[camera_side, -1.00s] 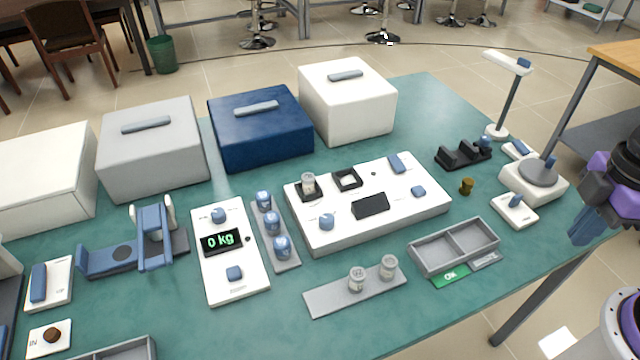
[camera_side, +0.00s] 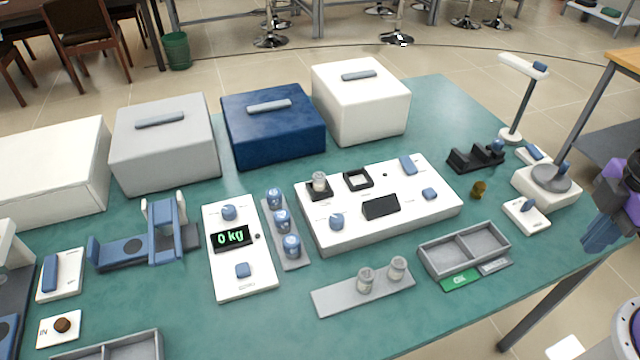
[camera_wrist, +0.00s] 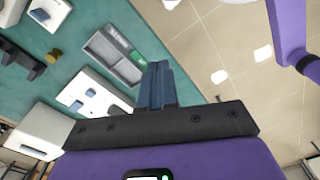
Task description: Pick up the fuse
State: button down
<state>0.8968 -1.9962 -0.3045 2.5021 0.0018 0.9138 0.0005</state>
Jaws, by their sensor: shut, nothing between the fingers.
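No part is labelled as the fuse. The small clear cylinders with pale ends look most like fuses. One cylinder (camera_side: 319,181) stands upright in a black socket on the white panel (camera_side: 432,209). Two more, a left cylinder (camera_side: 365,281) and a right cylinder (camera_side: 398,268), stand upright on a flat grey strip (camera_side: 335,300) at the front. My gripper (camera_side: 598,238) is at the far right, beyond the table edge and apart from all of them. In the wrist view my gripper (camera_wrist: 158,82) has its blue fingers together, with nothing between them.
A second black socket (camera_side: 357,179) on the panel is empty.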

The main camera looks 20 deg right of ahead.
jog(key=c, duration=0.7)
grip_release()
jog(key=n+y, duration=0.3)
jog(key=y, duration=0.1)
send_over(320, 176)
jog(key=s+d, duration=0.1)
jog(key=d, duration=0.1)
jog(key=shift+t, duration=0.4)
notch_tip(320, 176, down, 11)
jog(key=shift+s+d+f, duration=0.1)
jog(key=shift+f, duration=0.05)
jog(key=shift+w+x, duration=0.2)
jog(key=shift+x, duration=1.25)
jog(key=shift+w+x, duration=0.15)
jog(key=shift+x, duration=1.25)
